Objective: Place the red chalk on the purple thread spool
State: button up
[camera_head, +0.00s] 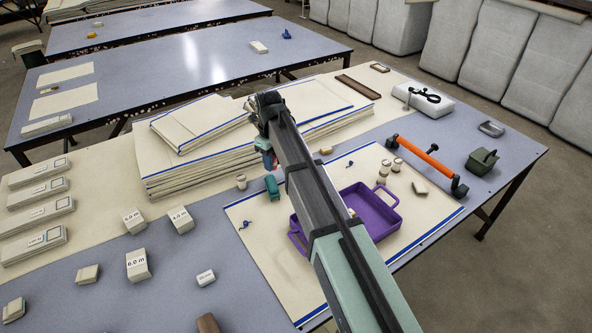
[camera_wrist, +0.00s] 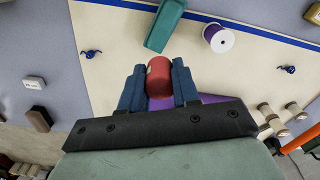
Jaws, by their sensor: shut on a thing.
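My gripper (camera_wrist: 158,88) has blue fingers, closed on the sides of the red chalk (camera_wrist: 158,73), a short red cylinder with a pale end. The purple thread spool (camera_wrist: 218,38), with a white top, stands on the cream cloth ahead and right of the chalk in the wrist view, apart from it. In the head view my gripper (camera_head: 267,158) is at the arm's far end, beside the cloth stack; little of the chalk shows. I cannot make out the purple spool there; my arm covers part of the mat.
A teal block (camera_wrist: 165,24) lies just left of the spool in the wrist view. A purple tray (camera_head: 374,212) is partly behind my arm.

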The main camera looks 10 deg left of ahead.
jog(key=w+d+r+n, duration=0.3)
jog(key=w+d+n, duration=0.25)
jog(key=w, duration=0.35)
jog(key=shift+m, duration=0.25)
jog(key=shift+s+d+f, duration=0.1)
jog(key=shift+f, duration=4.95)
jog(key=shift+f, duration=0.1)
jog(key=o, duration=1)
jog(key=shift+o, duration=0.2)
notch_tip(320, 180, up, 12)
